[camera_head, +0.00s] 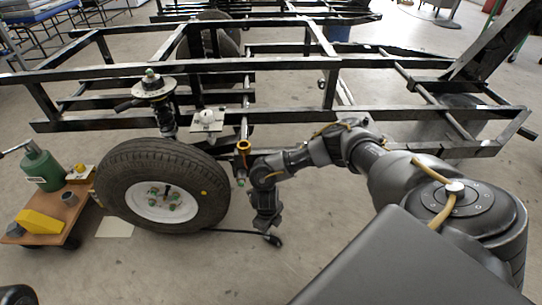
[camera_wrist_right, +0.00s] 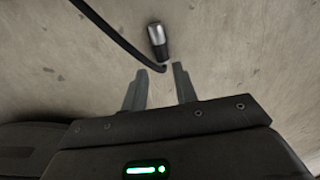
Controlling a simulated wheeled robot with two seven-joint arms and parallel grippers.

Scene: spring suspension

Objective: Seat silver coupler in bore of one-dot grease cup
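The silver coupler (camera_wrist_right: 157,38) lies on the concrete floor at the end of a black hose (camera_wrist_right: 112,34). In the head view the coupler (camera_head: 275,240) is small and dark, to the right of the wheel. My right gripper (camera_head: 265,228) points down just above it. In the right wrist view the gripper (camera_wrist_right: 160,72) is open and empty; its two fingers are apart, with the coupler beyond their tips. I cannot make out a one-dot mark on any cup. My left gripper is not in view.
A tyre (camera_head: 125,190) with a white hub stands left of my right arm, below a black tube frame (camera_head: 285,62). A cart (camera_head: 75,222) at left bears a green bottle jack (camera_head: 42,168) and a yellow block (camera_head: 40,222). An orange ring (camera_head: 243,147) shows by the frame. Floor in front is clear.

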